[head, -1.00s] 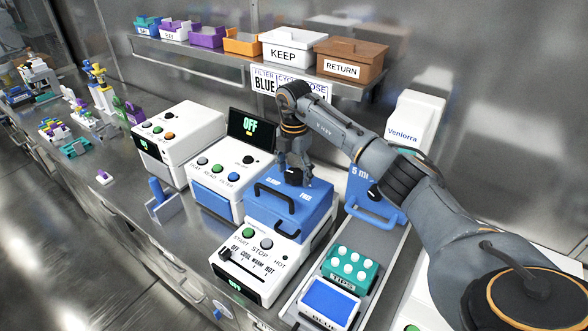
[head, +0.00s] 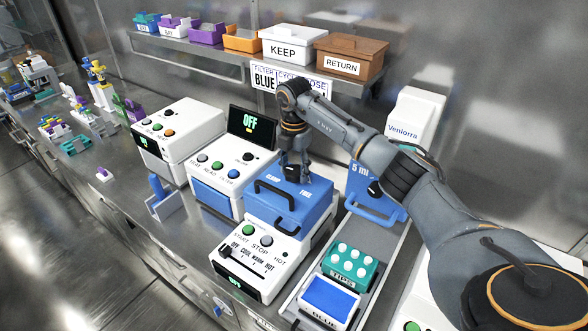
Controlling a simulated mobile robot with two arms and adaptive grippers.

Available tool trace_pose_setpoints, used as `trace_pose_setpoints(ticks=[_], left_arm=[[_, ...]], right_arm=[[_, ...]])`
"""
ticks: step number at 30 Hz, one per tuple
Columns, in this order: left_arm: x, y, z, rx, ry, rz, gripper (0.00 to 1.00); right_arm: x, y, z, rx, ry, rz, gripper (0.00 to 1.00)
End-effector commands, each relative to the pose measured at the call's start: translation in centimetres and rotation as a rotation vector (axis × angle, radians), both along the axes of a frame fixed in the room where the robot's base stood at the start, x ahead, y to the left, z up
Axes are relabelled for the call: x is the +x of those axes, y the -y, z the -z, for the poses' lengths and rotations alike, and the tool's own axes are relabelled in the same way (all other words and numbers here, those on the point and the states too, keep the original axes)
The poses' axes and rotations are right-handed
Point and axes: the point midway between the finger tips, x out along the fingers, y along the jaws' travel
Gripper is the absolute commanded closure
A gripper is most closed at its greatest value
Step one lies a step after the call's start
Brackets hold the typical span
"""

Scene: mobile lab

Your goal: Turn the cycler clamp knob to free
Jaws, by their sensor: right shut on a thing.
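The cycler (head: 262,258) is a white box with a blue lid (head: 290,209). The lid has a black handle at the front and the words CLAMP and FREE on its top. My right gripper (head: 292,178) points down at the back of the lid, between the two words. It is shut on the clamp knob, which its fingers mostly hide. Which way the knob points cannot be told. My left gripper is not in view.
A white reader with a screen reading OFF (head: 250,124) stands left of the cycler. To the right are a teal tip rack (head: 348,265), a blue plate (head: 330,298) and a blue holder (head: 375,205). The KEEP (head: 290,48) and RETURN (head: 347,54) boxes sit on the shelf behind.

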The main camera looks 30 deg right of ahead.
Motion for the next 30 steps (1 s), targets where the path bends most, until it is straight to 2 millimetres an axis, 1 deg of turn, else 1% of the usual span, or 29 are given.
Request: trace_pose_setpoints(ticks=[8, 30], left_arm=[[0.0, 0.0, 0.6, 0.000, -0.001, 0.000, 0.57], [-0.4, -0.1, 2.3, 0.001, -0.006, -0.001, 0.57]], right_arm=[[-0.1, 0.1, 0.2, -0.001, -0.003, -0.202, 0.80], [-0.1, 0.1, 0.2, -0.002, -0.003, -0.905, 0.80]])
